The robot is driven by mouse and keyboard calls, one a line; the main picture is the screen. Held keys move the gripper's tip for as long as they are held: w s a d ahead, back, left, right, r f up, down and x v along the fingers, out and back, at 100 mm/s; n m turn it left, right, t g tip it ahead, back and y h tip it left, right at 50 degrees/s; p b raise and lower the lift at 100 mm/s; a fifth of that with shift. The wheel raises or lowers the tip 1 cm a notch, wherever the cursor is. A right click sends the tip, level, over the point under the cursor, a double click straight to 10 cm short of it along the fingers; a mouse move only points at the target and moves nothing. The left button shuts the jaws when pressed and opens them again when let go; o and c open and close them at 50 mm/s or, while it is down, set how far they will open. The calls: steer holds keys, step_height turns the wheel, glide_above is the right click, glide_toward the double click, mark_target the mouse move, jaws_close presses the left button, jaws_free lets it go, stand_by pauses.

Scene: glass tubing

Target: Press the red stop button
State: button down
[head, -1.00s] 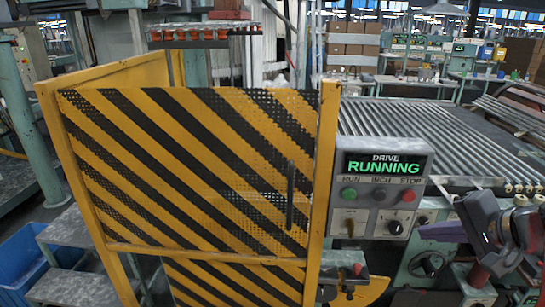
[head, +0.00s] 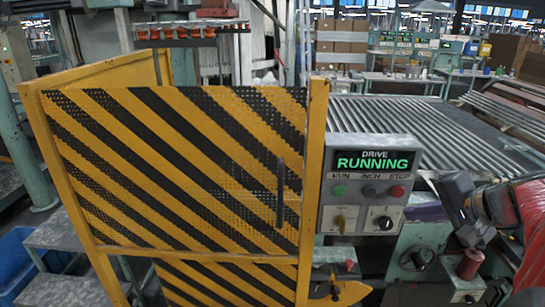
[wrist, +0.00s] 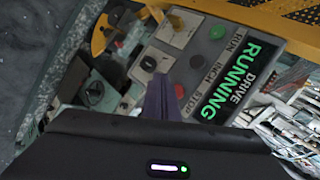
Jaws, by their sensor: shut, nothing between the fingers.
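The red stop button (head: 397,191) sits at the right of the button row on a grey control panel (head: 330,225), under the word STOP. In the wrist view the red button (wrist: 179,91) shows just right of my fingers. My gripper (head: 412,211) is shut and empty, its purple fingers just below and right of the button in the head view. It also shows in the wrist view (wrist: 157,80). I see no clear contact with the button. The green run button (head: 339,190) and dark inch button (head: 368,191) are beside it.
A yellow and black striped guard gate (head: 190,165) stands left of the panel. Below the buttons are a yellowish switch (head: 340,222) and a black knob (head: 384,223). A roller conveyor (head: 440,130) lies behind. Machine parts with a handwheel (head: 416,258) sit below.

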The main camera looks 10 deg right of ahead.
steer(key=w, duration=0.2)
steer(key=w+d, duration=0.1)
steer(key=w, duration=0.1)
steer(key=shift+w+d, duration=0.15)
stand_by(1.9)
steer(key=shift+w+d, duration=0.25)
steer(key=shift+w, duration=0.55)
stand_by(1.0)
stand_by(0.3)
steer(key=shift+s+a, duration=0.25)
steer(key=shift+s, duration=0.65)
steer(key=s, duration=0.1)
steer(key=s+a, duration=0.1)
steer(key=s, duration=0.2)
steer(key=shift+s+a, duration=0.25)
steer(key=shift+s, duration=0.15)
